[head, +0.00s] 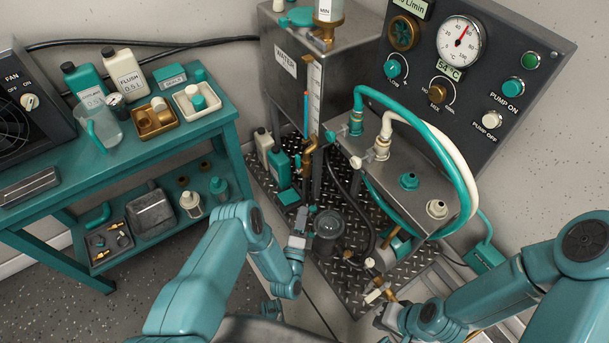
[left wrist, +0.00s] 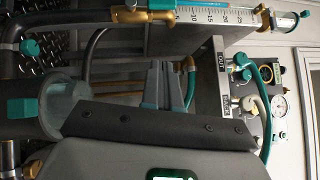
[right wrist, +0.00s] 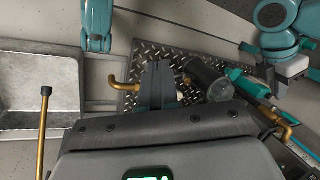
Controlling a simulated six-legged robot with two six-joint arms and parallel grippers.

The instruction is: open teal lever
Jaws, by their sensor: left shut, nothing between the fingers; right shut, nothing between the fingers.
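A small teal lever (head: 303,135) sits by the brass fitting below the tank's sight tube. In the left wrist view a teal handle (left wrist: 161,5) shows beside brass at the scale's end, and another teal piece (left wrist: 31,47) sits on the dark pipe. I cannot tell for sure which one the task means. My left gripper (head: 302,220) is shut and empty, below the sight tube and apart from the lever; its fingers also show in the left wrist view (left wrist: 166,88). My right gripper (head: 377,297) is shut and empty, low near brass pipework; its fingers also show in the right wrist view (right wrist: 157,85).
A grey water tank (head: 283,75) stands behind a clear bowl (head: 328,223) on tread plate. Teal and white hoses (head: 450,150) arch over a metal box at right, below the gauge panel (head: 462,75). A teal cart (head: 150,140) with bottles stands left.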

